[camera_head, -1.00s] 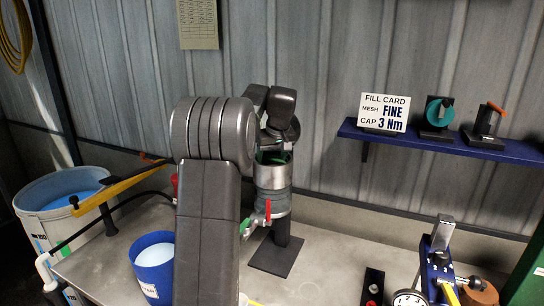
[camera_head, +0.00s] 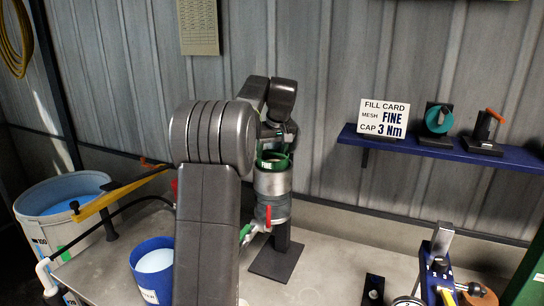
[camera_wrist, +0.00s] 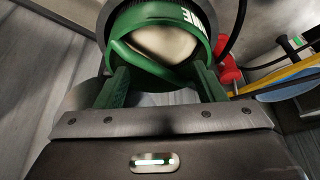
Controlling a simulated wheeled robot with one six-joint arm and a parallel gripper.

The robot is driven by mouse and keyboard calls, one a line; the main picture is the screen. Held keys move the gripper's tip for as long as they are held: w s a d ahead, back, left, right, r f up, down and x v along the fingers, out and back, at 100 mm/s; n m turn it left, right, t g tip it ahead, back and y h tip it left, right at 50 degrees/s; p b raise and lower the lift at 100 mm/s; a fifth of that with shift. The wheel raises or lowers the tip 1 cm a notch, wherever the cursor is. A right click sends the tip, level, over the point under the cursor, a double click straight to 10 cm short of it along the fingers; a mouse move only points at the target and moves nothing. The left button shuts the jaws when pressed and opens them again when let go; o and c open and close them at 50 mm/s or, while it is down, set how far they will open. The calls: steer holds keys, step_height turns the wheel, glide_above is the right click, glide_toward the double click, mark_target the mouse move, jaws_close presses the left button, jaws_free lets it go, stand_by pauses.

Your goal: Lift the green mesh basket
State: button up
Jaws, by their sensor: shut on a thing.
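The green mesh basket (camera_head: 273,163), marked FINE, stands partly above the mouth of the grey metal column (camera_head: 272,184). Its lower part is hidden inside the column. My gripper (camera_head: 277,143) is over the column and shut on the basket at its top. In the wrist view the basket's green rim and curved handle (camera_wrist: 150,52) lie just in front of my gripper (camera_wrist: 160,88). The exact contact is partly hidden. The mesh itself cannot be made out.
A red-handled valve (camera_head: 267,214) juts from the column's front. A blue bucket (camera_head: 154,262) stands left on the bench, beside my arm. A large white tub (camera_head: 38,226) is farther left. A blue shelf (camera_head: 440,150) with the fill card (camera_head: 384,117) is at right.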

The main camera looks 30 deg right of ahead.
steer(key=shift+r, duration=2.9)
